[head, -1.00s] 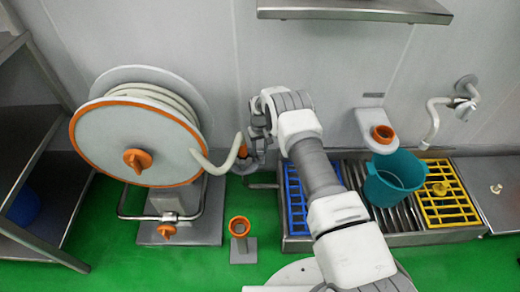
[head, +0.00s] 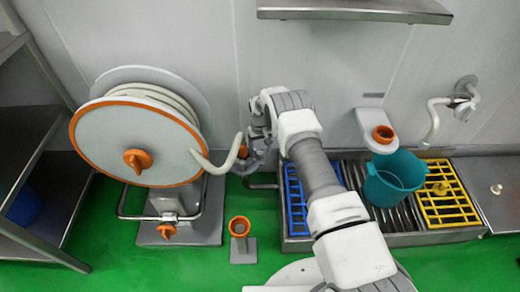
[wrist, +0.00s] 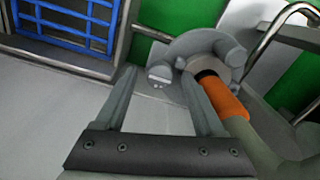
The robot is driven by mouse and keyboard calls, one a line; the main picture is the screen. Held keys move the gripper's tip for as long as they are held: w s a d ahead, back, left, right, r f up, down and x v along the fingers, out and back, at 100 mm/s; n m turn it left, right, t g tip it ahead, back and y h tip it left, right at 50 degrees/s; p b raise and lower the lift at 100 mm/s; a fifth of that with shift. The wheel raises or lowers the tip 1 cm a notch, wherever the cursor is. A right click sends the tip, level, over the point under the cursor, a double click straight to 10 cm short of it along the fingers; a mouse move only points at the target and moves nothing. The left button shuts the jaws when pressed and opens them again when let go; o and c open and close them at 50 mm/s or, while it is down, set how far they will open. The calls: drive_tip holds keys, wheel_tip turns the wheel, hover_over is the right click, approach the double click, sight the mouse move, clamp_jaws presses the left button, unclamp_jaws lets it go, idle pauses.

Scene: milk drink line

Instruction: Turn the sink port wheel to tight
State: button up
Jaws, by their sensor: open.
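The grey sink port wheel (wrist: 190,44), with rounded knobs on its rim, shows in the wrist view around the hose end. In the head view the wheel (head: 247,164) is small and partly hidden near my gripper. An orange collar (wrist: 222,96) on the pale hose (wrist: 262,140) sits at the wheel's middle. My gripper (wrist: 158,80) is open, with nothing between its fingers. Its right fingertip is close to the wheel's near edge; I cannot tell if they touch. In the head view my gripper (head: 258,132) is by the wall, just above the hose end. No tightness mark is readable.
The hose reel (head: 110,150) stands to the left. A floor stand with an orange cup (head: 239,226) is below the wheel. The sink with a blue grate (head: 295,205), teal bucket (head: 392,180) and yellow grate (head: 447,205) lies right. A wall shelf (head: 355,10) is above.

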sight(260, 152)
wheel_tip(260, 152, up, 17)
drive_tip(key=p, duration=0.5)
drive_tip(key=shift+r+p, duration=0.2)
drive_tip(key=shift+p, duration=0.2)
